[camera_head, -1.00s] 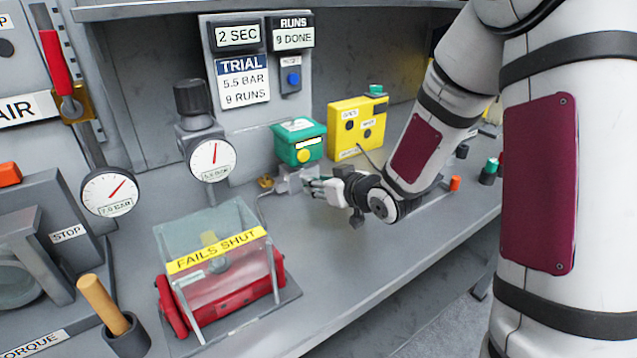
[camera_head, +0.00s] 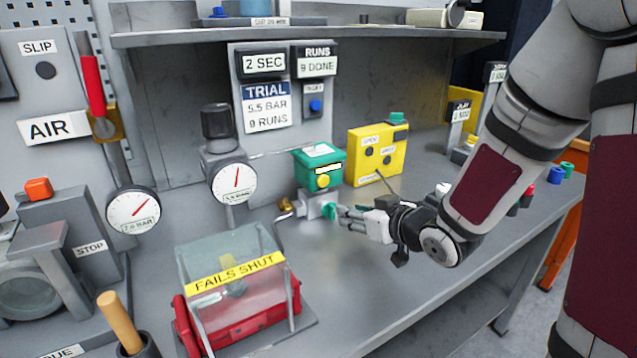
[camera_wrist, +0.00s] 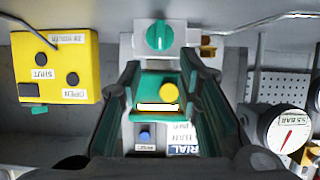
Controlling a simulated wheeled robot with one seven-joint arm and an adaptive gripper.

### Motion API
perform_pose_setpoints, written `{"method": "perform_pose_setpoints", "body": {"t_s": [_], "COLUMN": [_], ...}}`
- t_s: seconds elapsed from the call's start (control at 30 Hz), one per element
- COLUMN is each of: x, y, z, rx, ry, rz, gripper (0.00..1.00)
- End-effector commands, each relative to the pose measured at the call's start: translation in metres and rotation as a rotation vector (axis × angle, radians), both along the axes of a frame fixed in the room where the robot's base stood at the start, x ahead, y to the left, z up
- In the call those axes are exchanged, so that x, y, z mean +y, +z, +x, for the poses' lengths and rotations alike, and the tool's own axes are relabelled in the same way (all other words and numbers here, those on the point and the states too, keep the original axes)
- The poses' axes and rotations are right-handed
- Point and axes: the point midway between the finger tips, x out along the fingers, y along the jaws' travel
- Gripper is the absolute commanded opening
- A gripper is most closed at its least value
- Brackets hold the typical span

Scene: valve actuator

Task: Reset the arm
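My arm reaches in from the right in the head view. My gripper (camera_head: 343,216) is in front of a small grey valve block (camera_head: 313,203) with a green knob (camera_head: 330,211), close to it; the head view does not show whether they touch. In the wrist view my gripper (camera_wrist: 160,72) has its two fingers spread apart with nothing held between them. The green knob (camera_wrist: 160,36) shows beyond the fingertips there, apart from them.
A yellow box (camera_head: 378,154) stands behind my gripper. A clear guard marked FAILS SHUT (camera_head: 235,272) covers a red actuator (camera_head: 250,322) at front left. Two gauges (camera_head: 233,183) (camera_head: 133,214) stand at left. A shelf (camera_head: 310,38) runs above.

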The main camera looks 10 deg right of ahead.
Motion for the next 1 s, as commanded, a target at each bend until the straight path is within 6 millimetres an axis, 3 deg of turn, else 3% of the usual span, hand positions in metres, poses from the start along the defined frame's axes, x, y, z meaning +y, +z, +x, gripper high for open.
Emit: {"method": "perform_pose_setpoints", "body": {"t_s": [0.17, 0.37, 0.5, 0.67, 0.9, 1.0], "x": [-0.006, -0.027, -0.038, -0.037, -0.012, 0.0], "y": [0.015, 0.061, 0.096, 0.132, 0.17, 0.178], "z": [-0.006, -0.043, -0.088, -0.153, -0.265, -0.304], "rx": [0.033, 0.165, 0.279, 0.418, 0.639, 0.714], "ry": [-0.033, -0.165, -0.268, -0.352, -0.374, -0.35], "rz": [-0.06, -0.212, -0.268, -0.27, -0.191, -0.155], "gripper": [0.31, 0.31, 0.31, 0.31, 0.31, 0.31]}}
